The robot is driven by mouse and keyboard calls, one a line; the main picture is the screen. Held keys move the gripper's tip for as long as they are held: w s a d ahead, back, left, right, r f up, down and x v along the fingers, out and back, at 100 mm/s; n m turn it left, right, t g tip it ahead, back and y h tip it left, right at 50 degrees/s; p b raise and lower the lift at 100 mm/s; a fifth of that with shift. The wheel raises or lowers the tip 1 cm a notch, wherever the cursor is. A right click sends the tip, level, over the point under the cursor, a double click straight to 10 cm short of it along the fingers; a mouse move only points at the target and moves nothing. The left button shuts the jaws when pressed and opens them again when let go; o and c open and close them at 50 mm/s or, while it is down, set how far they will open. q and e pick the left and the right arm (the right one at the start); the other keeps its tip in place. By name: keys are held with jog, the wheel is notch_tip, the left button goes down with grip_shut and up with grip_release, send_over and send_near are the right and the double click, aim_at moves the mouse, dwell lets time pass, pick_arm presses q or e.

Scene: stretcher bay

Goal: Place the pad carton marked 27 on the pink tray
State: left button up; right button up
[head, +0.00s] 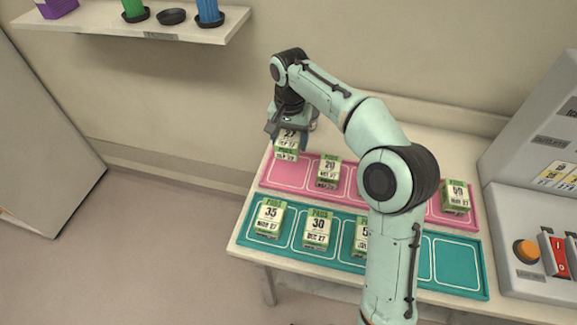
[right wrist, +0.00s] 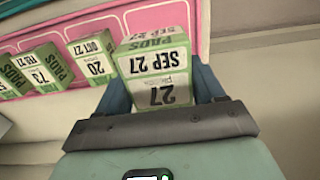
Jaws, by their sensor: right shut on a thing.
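The pad carton marked 27 (head: 287,152) is white and green. My right gripper (head: 289,128) is shut on it. The tray also shows behind the carton in the right wrist view (right wrist: 199,35). My left gripper is not in view.
On the pink tray stand a carton marked 20 (head: 329,171) and another (head: 456,196) at the right; my arm hides the middle. The teal tray (head: 440,286) in front holds several cartons, with free slots right. A control console (head: 520,200) stands at the right.

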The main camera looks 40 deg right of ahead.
send_over(289, 169)
notch_tip(289, 169, down, 5)
jog(key=shift+r+b, duration=0.1)
jog(key=shift+b, duration=0.25)
jog(key=shift+f+b, duration=0.35)
jog(key=shift+f, duration=1.9)
jog(key=shift+a+f, duration=0.1)
jog(key=o, duration=1.2)
jog(key=shift+f, duration=0.1)
notch_tip(289, 169, up, 12)
jog(key=p, duration=0.2)
jog(key=shift+r+p, duration=0.2)
jog(key=shift+p, duration=0.1)
